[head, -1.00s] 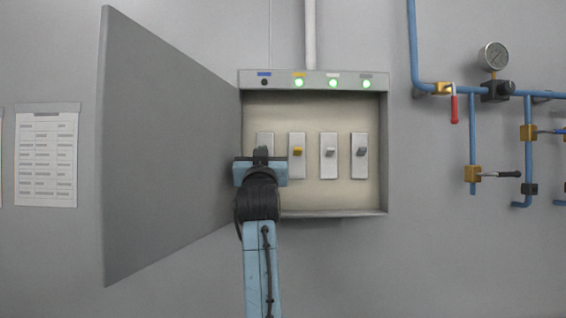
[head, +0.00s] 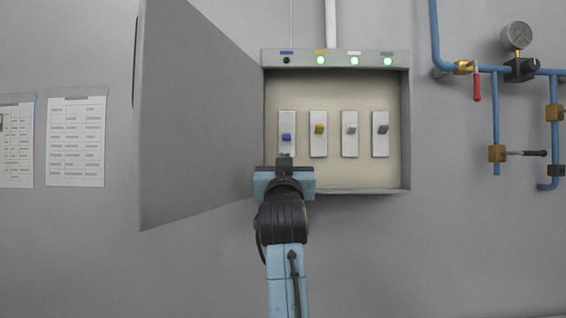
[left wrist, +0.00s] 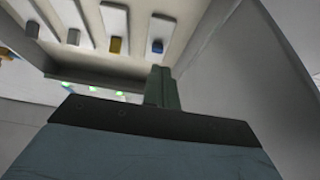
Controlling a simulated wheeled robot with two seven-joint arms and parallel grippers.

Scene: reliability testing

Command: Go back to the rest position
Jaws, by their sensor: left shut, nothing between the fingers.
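My left gripper (head: 285,160) is shut and empty, in front of the lower left part of the open switch box (head: 340,186). Its fingers lie just below the blue switch (head: 287,138) in the head view; I cannot tell how far they are from the box. In the left wrist view the shut fingers (left wrist: 160,88) point toward the box, with the blue switch (left wrist: 157,46) just beyond them. To the right of the blue switch are a yellow switch (head: 319,129) and two grey switches (head: 351,130) (head: 382,129). My right gripper is not in view.
The box door (head: 190,120) stands open to the left of my left arm. Above the switches the lamp under the blue label (head: 286,60) is dark; the others (head: 320,60) are green. Blue pipes with valves (head: 497,153) are on the wall at right. Paper sheets (head: 76,140) hang at left.

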